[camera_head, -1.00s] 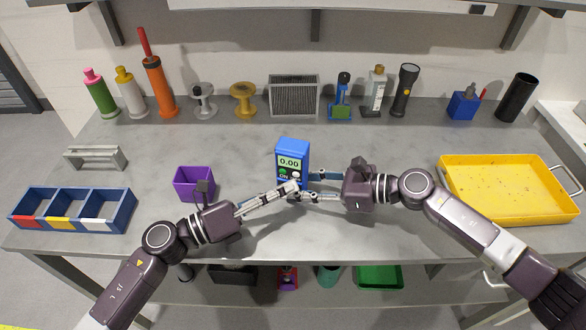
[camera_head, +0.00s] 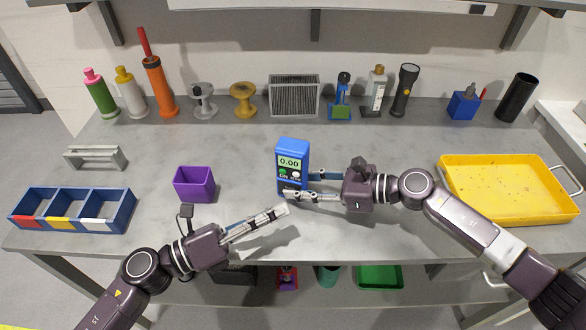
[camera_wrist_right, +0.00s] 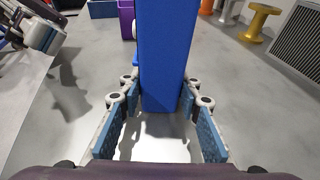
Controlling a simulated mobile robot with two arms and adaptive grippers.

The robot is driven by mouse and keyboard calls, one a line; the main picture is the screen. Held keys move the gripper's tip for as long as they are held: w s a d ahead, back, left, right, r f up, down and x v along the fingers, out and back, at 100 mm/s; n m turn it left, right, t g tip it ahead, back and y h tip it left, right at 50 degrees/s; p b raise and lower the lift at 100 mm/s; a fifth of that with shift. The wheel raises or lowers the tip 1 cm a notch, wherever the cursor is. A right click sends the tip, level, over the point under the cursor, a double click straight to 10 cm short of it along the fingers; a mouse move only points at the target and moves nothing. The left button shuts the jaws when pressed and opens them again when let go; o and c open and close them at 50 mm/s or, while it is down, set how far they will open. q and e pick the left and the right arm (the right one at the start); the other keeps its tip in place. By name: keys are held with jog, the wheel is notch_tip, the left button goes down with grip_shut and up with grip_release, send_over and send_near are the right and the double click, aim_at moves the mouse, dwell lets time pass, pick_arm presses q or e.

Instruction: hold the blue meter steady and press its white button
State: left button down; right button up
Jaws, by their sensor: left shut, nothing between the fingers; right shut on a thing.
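The blue meter (camera_head: 292,150) stands upright on the grey workbench, its display reading 0.00. A green button (camera_head: 283,171) and a white button (camera_head: 296,175) sit below the display. My right gripper (camera_head: 305,184) is shut on the meter's lower part from the right. In the right wrist view the meter's blue side (camera_wrist_right: 163,60) stands between the fingers of that gripper (camera_wrist_right: 160,100). My left gripper (camera_head: 284,210) is shut and empty, in front of and below the meter, apart from it. Its fingers also show at the left of the right wrist view.
A purple bin (camera_head: 195,185) and a blue three-part tray (camera_head: 72,210) stand to the left. A yellow tray (camera_head: 508,214) lies at the right. A speaker-like grille box (camera_head: 294,96), bottles and spools line the back. Bench between is clear.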

jog(key=o, duration=0.9)
jog(key=shift+o, duration=0.2)
